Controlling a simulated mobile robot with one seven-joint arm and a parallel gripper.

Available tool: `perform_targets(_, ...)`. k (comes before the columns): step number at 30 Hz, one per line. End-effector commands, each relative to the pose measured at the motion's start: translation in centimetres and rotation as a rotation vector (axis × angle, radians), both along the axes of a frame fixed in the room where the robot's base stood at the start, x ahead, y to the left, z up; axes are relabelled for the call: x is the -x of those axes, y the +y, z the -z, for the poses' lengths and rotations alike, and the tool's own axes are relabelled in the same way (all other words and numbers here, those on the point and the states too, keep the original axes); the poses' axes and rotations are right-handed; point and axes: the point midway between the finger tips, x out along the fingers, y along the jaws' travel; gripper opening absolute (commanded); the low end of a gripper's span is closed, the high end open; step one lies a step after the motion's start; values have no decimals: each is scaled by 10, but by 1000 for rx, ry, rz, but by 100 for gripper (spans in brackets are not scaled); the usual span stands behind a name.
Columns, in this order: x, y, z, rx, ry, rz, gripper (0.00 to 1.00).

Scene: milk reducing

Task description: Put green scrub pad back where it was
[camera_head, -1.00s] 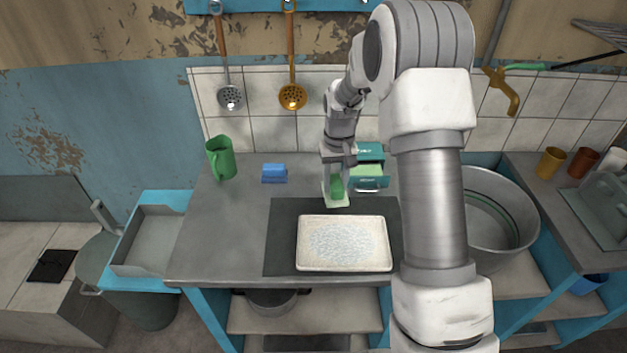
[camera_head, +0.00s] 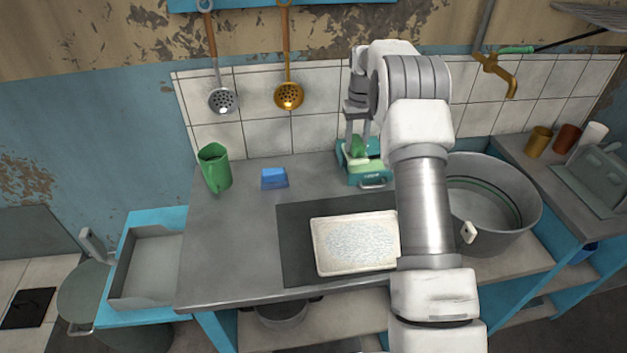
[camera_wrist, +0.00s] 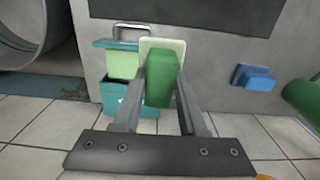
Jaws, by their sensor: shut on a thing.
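My gripper (camera_head: 357,128) is pointed down over the back of the counter, shut on the green scrub pad (camera_head: 358,147). In the wrist view the pad's darker green block (camera_wrist: 158,85) is between the fingers, with a pale green plate (camera_wrist: 172,47) at its far end. A teal box (camera_head: 372,181) with a handle stands on the counter directly below and around the pad in the head view. Whether the pad touches the box cannot be told.
A white tray (camera_head: 322,258) lies on a dark mat (camera_head: 294,237) in front. A large metal pot (camera_head: 500,235) stands to the right. The tiled wall is close behind.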

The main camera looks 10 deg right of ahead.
Motion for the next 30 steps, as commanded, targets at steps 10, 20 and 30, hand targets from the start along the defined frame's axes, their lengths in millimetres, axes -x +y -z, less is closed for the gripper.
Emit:
perform_targets(10,-10,10,9,0,1,-6,0)
perform_targets(20,-33,79,53,1,1,-5,0)
perform_targets(30,-41,105,74,1,1,-2,0)
